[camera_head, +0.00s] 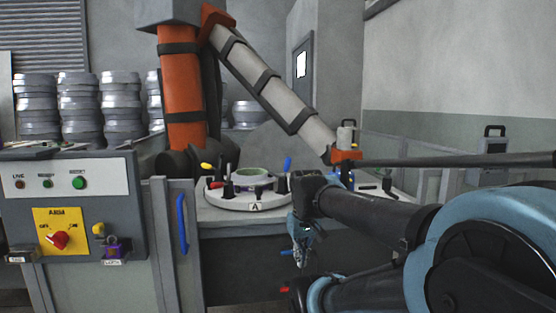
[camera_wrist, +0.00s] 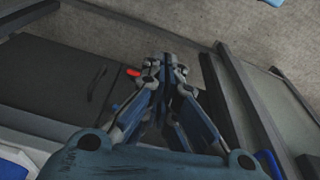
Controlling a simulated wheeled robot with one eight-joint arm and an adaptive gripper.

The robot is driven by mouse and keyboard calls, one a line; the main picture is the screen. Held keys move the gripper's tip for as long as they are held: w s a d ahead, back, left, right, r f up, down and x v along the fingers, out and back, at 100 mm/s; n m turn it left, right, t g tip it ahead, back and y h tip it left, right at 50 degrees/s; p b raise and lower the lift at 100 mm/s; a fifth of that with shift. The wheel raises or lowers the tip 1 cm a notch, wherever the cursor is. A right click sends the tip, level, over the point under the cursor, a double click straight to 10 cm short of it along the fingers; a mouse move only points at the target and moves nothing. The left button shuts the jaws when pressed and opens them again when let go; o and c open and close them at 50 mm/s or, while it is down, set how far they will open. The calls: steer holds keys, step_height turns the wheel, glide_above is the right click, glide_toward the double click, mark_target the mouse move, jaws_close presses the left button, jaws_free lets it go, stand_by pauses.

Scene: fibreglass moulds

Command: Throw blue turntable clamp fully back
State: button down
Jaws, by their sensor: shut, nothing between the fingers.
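The turntable (camera_head: 235,204), a round white plate with label A, stands on the worktop in the head view. The blue clamp (camera_head: 287,165) is at its right side, with its blue handle pointing up. Other clamps on the plate have a red handle (camera_head: 221,169) and a yellow handle (camera_head: 206,166). My gripper (camera_head: 300,258) hangs pointing down, lower in the picture than the turntable and right of it, apart from the clamp. In the wrist view my gripper (camera_wrist: 166,62) is shut and empty. The turntable clamp cannot be made out there.
A control cabinet (camera_head: 70,200) with a red switch stands at left, beside a panel with a blue handle (camera_head: 182,223). An orange and grey jointed arm (camera_head: 265,80) reaches over the worktop (camera_head: 225,222). Stacked grey moulds (camera_head: 80,105) stand behind. A red-tipped part (camera_wrist: 133,72) shows beside my fingers.

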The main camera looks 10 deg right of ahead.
steer(key=w+a+r+n, duration=0.2)
steer(key=w+r+n, duration=0.2)
steer(key=w+r, duration=0.85)
steer(key=w+a+r+n+g, duration=0.1)
steer(key=w+r+n, duration=0.3)
steer(key=w+r, duration=0.85)
steer(key=w+a+r+n, duration=0.2)
steer(key=w+r+n, duration=0.2)
steer(key=w+r, duration=0.85)
steer(key=w+d+f, duration=0.1)
steer(key=d+f, duration=0.1)
steer(key=f, duration=0.5)
steer(key=w+d+f, duration=0.1)
steer(key=d+f, duration=0.1)
steer(key=f, duration=0.5)
steer(key=shift+w+d+f+h, duration=0.2)
steer(key=shift+w+f+h, duration=0.1)
steer(key=shift+w+f, duration=0.05)
steer(key=shift+s+a, duration=0.1)
